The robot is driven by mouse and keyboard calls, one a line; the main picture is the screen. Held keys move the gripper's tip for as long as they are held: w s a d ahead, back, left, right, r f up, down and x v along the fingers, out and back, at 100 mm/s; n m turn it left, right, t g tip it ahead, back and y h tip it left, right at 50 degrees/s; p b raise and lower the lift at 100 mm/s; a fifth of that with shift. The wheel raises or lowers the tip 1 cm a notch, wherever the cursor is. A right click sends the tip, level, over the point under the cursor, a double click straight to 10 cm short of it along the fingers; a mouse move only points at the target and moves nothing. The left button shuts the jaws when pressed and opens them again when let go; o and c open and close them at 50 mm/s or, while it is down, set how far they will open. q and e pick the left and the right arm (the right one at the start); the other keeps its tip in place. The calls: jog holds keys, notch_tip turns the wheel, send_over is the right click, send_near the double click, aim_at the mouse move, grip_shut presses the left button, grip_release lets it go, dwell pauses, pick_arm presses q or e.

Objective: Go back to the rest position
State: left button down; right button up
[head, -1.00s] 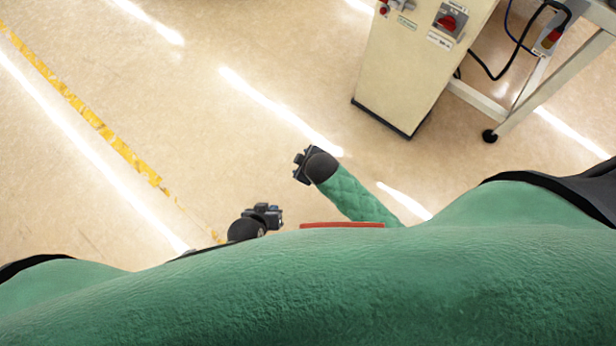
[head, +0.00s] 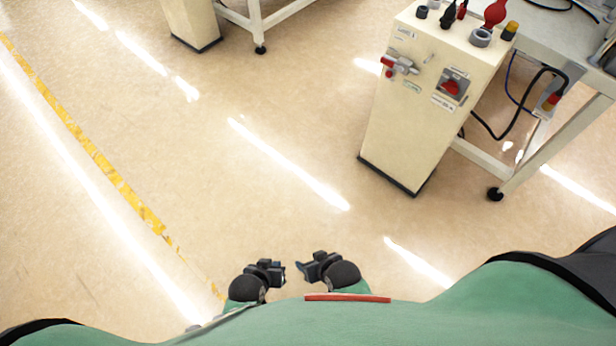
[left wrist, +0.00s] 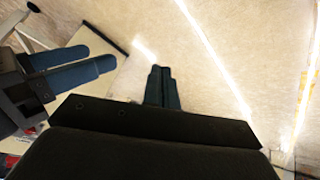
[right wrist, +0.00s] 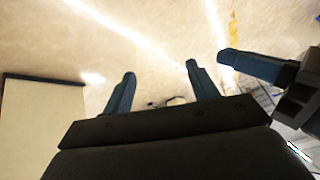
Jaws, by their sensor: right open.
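In the head view my left gripper (head: 279,271) and my right gripper (head: 304,268) are close together in front of my body, low in the picture, with a small gap between them. In the left wrist view the left gripper's blue fingers (left wrist: 163,86) are side by side, shut with nothing seen between them. The right gripper's fingers (left wrist: 88,70) show at the left of that view. In the right wrist view the right gripper's fingers (right wrist: 160,84) are apart and empty. A finger of the left gripper (right wrist: 245,65) shows at the right there.
A cream control cabinet (head: 415,120) with switches stands to the right, beside a wheeled metal table frame (head: 548,145). Another cabinet (head: 190,22) stands at the far back. The floor (head: 250,200) in front is clear, with a yellow line (head: 100,160) at the left.

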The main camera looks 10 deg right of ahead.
pick_arm(q)
jog(key=s+a+r+g+y+p, duration=0.1)
jog(key=a+r+p, duration=0.3)
jog(key=r, duration=0.9)
jog(key=s+a+r+g+y+p, duration=0.1)
jog(key=s+a+r+g+p, duration=0.1)
jog(key=r, duration=1.1)
jog(key=s+a+p, duration=0.1)
jog(key=a+p, duration=0.1)
jog(key=p, duration=0.1)
jog(key=shift+a+g+p, duration=0.2)
jog(key=shift+g+p, duration=0.1)
jog(key=shift+g, duration=0.1)
pick_arm(e)
jog(key=s+d+r+g+h, duration=0.1)
jog(key=d+r, duration=0.3)
jog(key=r, duration=0.9)
jog(key=s+d+r+g+h, duration=0.1)
jog(key=s+d+r+g, duration=0.1)
jog(key=r, duration=1.1)
jog(key=shift+s+d+g, duration=0.4)
jog(key=shift+s+d, duration=0.05)
jog(key=shift+d, duration=0.7)
pick_arm(q)
jog(key=shift+f, duration=0.1)
pick_arm(e)
jog(key=shift+c, duration=0.2)
